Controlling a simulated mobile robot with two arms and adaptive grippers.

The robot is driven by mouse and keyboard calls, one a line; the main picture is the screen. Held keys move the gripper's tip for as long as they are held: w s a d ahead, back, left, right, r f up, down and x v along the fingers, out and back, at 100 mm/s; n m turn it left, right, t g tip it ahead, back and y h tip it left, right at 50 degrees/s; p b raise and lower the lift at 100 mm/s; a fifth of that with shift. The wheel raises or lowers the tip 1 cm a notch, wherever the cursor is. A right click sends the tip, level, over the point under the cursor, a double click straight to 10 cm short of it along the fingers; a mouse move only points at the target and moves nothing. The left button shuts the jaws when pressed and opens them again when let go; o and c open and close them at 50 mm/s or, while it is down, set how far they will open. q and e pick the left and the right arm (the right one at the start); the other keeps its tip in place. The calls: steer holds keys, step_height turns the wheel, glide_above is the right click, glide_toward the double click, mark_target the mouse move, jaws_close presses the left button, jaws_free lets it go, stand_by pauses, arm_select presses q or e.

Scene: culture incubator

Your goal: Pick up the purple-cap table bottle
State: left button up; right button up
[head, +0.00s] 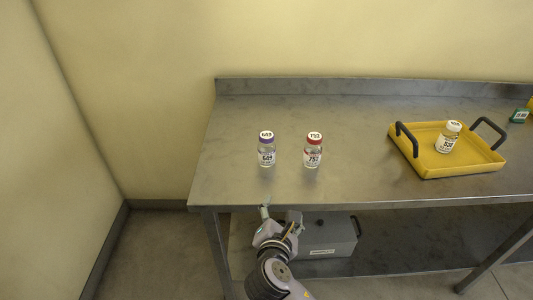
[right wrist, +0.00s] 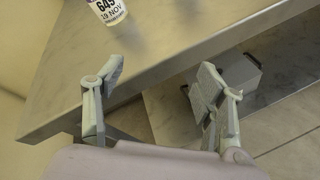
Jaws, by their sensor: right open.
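The purple-cap bottle (head: 266,151), clear with a white label, stands upright on the steel table (head: 365,184) near its left end. In the right wrist view the lower part of a labelled bottle (right wrist: 107,10) shows at the top edge; its cap is out of frame. My right gripper (head: 279,215) is open and empty at the table's front edge, below and apart from the purple-cap bottle. In the right wrist view its two fingers (right wrist: 160,82) are spread wide with nothing between them. My left gripper is not in view.
A red-cap bottle (head: 313,152) stands just right of the purple-cap one. A yellow tray (head: 429,168) with black handles holds a white-cap bottle (head: 448,138). A grey box (head: 325,238) sits on the lower shelf. The table is clear left of the purple-cap bottle.

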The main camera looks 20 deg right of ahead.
mark_target(266, 143)
steer(key=w+a+r+n+t, duration=0.4)
steer(key=r+n, duration=0.4)
steer(key=shift+h, duration=0.4)
steer(key=x, duration=1.1)
steer(key=shift+r, duration=0.3)
steer(key=shift+p+x, duration=0.4)
steer(key=shift+x, duration=2.75)
steer(key=shift+f, duration=0.1)
steer(key=shift+a, duration=0.1)
steer(key=c, duration=1.4)
